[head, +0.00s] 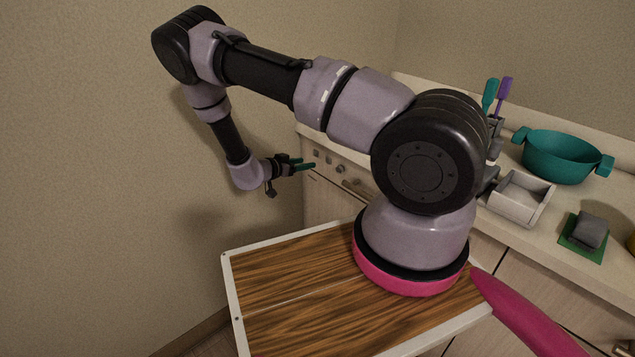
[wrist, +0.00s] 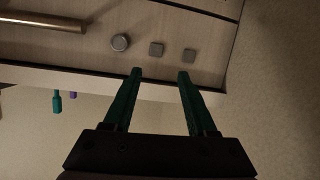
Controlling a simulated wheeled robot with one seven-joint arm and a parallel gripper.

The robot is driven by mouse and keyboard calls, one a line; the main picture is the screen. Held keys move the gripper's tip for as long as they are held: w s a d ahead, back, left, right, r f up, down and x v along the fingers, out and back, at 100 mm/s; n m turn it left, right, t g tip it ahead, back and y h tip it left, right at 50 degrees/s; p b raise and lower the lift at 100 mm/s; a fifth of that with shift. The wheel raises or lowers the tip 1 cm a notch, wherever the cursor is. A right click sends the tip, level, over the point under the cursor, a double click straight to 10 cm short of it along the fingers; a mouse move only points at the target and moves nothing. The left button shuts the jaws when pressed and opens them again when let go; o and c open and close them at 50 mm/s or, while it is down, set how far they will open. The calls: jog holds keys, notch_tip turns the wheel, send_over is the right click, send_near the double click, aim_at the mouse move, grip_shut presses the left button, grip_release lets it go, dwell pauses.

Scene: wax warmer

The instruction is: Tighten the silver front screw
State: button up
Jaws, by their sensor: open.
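A round silver-grey knob-like piece, which looks like the front screw (wrist: 121,43), sits on the pale front panel (wrist: 205,28) in the wrist view. In the head view the round screw (head: 340,169) is on the counter's front face, right of my gripper (head: 305,162). My gripper is open and empty, with green fingers apart. In the wrist view its fingertips (wrist: 160,73) point at the panel below the square pieces, and the screw is up and left of them. I see no contact.
A bar handle (wrist: 42,22) is on the same panel, beyond the screw. On the counter are a teal pot (head: 562,156), a grey tray (head: 518,198), a grey block on a green mat (head: 587,232) and teal and purple utensils (head: 490,95). A plain wall stands close to my arm.

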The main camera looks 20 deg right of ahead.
aim_at(338, 170)
jog(key=s+d+f+n+h, duration=0.1)
jog(key=s+d+f+h, duration=0.25)
jog(key=s, duration=0.25)
jog(key=shift+h, duration=0.25)
jog(key=shift+f+x, duration=0.2)
jog(key=shift+x, duration=1.7)
jog(key=shift+f+x, duration=0.15)
jog(key=shift+x, duration=1.75)
jog(key=shift+w, duration=0.15)
grip_shut()
jog(key=m, duration=0.6)
jog(key=shift+a+m, duration=0.15)
jog(key=shift+m, duration=0.15)
jog(key=m, duration=0.7)
grip_release()
jog(key=shift+v, duration=2.95)
